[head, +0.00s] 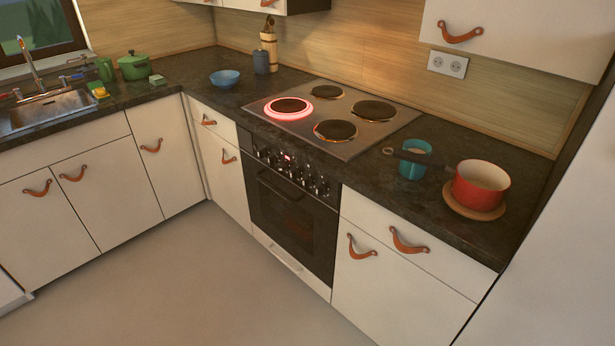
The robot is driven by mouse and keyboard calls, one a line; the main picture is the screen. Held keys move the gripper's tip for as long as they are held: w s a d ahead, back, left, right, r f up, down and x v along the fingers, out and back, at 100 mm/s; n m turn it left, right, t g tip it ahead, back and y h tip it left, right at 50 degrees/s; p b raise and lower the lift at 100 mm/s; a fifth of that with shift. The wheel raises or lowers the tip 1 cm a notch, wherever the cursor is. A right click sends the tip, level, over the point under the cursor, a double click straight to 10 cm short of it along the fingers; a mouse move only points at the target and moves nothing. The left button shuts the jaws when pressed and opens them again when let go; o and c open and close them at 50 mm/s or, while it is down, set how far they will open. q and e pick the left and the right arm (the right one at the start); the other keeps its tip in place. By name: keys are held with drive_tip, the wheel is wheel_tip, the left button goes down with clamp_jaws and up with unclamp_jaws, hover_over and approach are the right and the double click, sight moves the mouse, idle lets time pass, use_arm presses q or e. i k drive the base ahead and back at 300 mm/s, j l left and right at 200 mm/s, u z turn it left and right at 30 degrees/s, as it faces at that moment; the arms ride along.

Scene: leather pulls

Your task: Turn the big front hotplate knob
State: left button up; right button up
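The cooktop (330,112) has several dark hotplates in a steel surface. The front left hotplate (290,106) has a glowing red ring around it. The front right hotplate (335,131) shows no glow. Below, the black oven front has a control panel with several small knobs (313,184) in a row. A small red light (287,157) shows on the panel. The knobs' markings are too small to read, so I cannot tell which knob serves which hotplate. Neither of my grippers is in view.
A red pot (481,183) stands on a round wooden board (472,206), its dark handle reaching left over a teal cup (414,160). A blue bowl (225,77) is left of the cooktop. Cabinets have leather pulls (409,241). The floor (190,275) before the oven is clear.

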sight(283, 167)
drive_tip(key=i+j+z, duration=0.1)
drive_tip(key=j, duration=0.25)
drive_tip(key=i+j+z, duration=0.1)
drive_tip(key=i+j, duration=0.15)
drive_tip(key=i+j+z, duration=0.1)
drive_tip(key=j, duration=0.4)
drive_tip(key=i, duration=0.05)
